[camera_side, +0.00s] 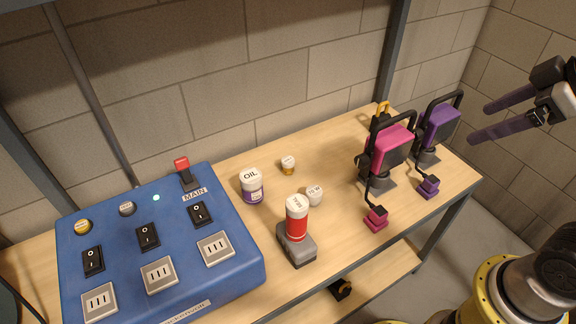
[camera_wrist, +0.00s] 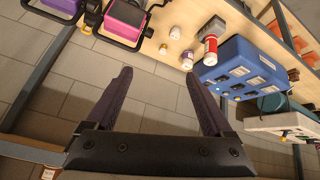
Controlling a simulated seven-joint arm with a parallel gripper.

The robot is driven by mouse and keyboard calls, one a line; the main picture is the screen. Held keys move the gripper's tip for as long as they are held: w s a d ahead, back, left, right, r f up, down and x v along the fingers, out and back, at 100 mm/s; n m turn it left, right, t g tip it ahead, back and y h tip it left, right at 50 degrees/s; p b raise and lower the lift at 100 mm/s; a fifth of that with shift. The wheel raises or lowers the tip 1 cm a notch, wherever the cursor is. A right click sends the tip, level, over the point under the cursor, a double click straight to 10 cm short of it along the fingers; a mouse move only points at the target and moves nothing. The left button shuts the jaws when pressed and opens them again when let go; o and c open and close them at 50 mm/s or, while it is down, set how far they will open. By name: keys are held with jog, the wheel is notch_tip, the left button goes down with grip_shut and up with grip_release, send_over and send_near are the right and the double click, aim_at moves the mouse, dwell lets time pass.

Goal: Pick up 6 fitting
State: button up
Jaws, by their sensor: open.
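My gripper (camera_side: 480,122) is open and empty, high at the right beyond the lamps. Its two dark purple fingers also show spread apart in the wrist view (camera_wrist: 155,74). Two small white-topped fittings stand on the wooden bench. One, with a gold base (camera_side: 288,165), is near the bench's middle; its label is too small to read. It appears small in the wrist view (camera_wrist: 164,50). The other fitting (camera_side: 314,195) seems marked 70 W and sits nearer the front; it also shows in the wrist view (camera_wrist: 177,31). I cannot tell which is the 6 fitting.
A white-and-purple OIL jar (camera_side: 252,187) and a red canister on a grey base (camera_side: 297,222) stand close to the fittings. A blue switch panel (camera_side: 150,215) fills the left. Magenta (camera_side: 386,152) and purple (camera_side: 436,126) corded lamps stand at the right. Bare bench lies between.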

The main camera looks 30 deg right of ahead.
jog(key=w+a+r+n, duration=0.2)
jog(key=w+r+n, duration=0.15)
jog(key=w, duration=0.45)
jog(key=n+g+y, duration=0.3)
jog(key=g, duration=0.2)
send_over(290, 160)
jog(key=s+d, duration=0.2)
jog(key=d, duration=0.2)
notch_tip(290, 160, down, 32)
jog(key=r, duration=0.1)
jog(key=x, duration=0.8)
jog(key=shift+s+d+f, duration=0.2)
jog(key=shift+x, duration=3.1)
jog(key=shift+a+r, duration=0.1)
jog(key=shift+a, duration=0.05)
